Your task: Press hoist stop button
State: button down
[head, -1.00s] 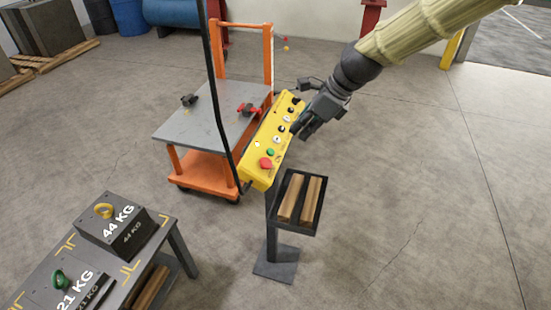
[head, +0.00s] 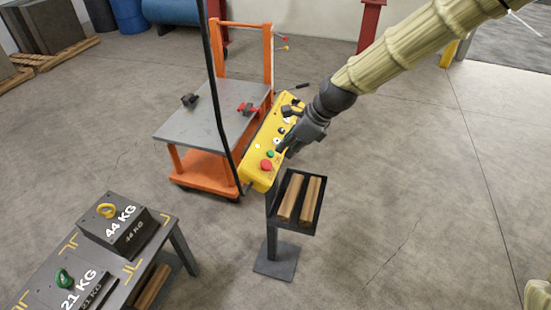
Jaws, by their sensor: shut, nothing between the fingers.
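The yellow hoist control box (head: 258,172) hangs tilted on a black cable above a grey post stand. Its large red button (head: 266,165) is at the lower end, with a green button (head: 270,154) just above it. Several white and black buttons run up toward the top end. My gripper (head: 284,151) is shut and empty, its fingertips at the right edge of the box, close to the green and red buttons. I cannot tell whether the fingertips touch the box. My gripper and wrist hide part of the upper right side of the box.
An orange cart (head: 205,170) with a grey top stands behind the box. A dark tray (head: 299,228) with two wooden blocks is fixed on the post below. A table with weights marked 44 KG (head: 118,230) and 21 KG is at lower left. The floor at right is clear.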

aim_at(271, 166)
jog(key=shift+p+x, duration=1.3)
jog(key=shift+x, duration=2.1)
